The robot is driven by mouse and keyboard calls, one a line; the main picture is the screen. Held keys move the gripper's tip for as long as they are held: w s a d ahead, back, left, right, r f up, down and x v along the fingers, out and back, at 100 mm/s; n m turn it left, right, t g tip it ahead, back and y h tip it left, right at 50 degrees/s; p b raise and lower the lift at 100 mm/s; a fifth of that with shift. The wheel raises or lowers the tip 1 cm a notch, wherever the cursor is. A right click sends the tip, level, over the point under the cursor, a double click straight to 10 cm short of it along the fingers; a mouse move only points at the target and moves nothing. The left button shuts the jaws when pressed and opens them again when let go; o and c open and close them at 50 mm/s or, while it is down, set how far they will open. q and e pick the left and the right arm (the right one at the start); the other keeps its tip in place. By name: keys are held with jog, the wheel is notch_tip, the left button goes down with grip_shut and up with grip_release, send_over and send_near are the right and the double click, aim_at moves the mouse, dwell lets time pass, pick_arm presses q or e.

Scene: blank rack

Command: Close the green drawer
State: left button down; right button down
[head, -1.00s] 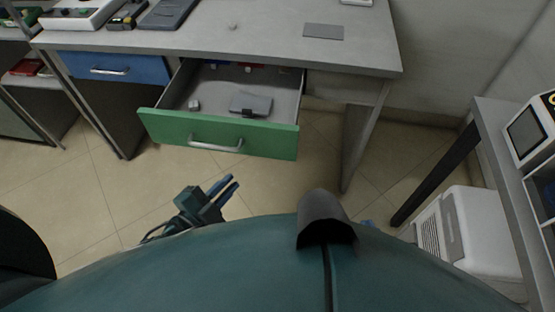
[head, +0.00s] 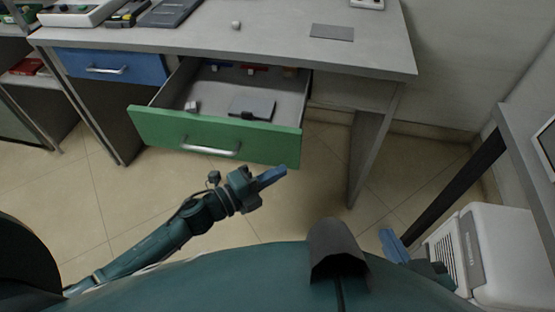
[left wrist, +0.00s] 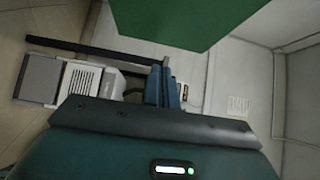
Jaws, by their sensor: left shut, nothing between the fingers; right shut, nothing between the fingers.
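The green drawer (head: 215,136) is pulled out from the grey desk, with its silver bar handle (head: 210,150) on the front. Inside it lie a grey flat box (head: 252,107), a small white piece and blue and red items at the back. My left gripper (head: 272,178) is shut and empty, in front of and below the drawer's right part, apart from it in the head view. In the left wrist view the shut blue fingers (left wrist: 162,88) show below a green panel (left wrist: 185,18), likely the drawer front. My right gripper (head: 390,241) is shut at the lower right, partly hidden by my body.
The desk top (head: 275,48) holds a grey flat plate (head: 332,32) and devices at the left. A shut blue drawer (head: 112,66) is left of the green one. A white boxy appliance (head: 495,255) stands at the right beside a dark table leg. The floor before the drawer is clear.

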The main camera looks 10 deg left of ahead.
aim_at(292, 153)
pick_arm(q)
jog(key=shift+w, duration=1.9)
pick_arm(e)
jog(key=shift+f, duration=0.15)
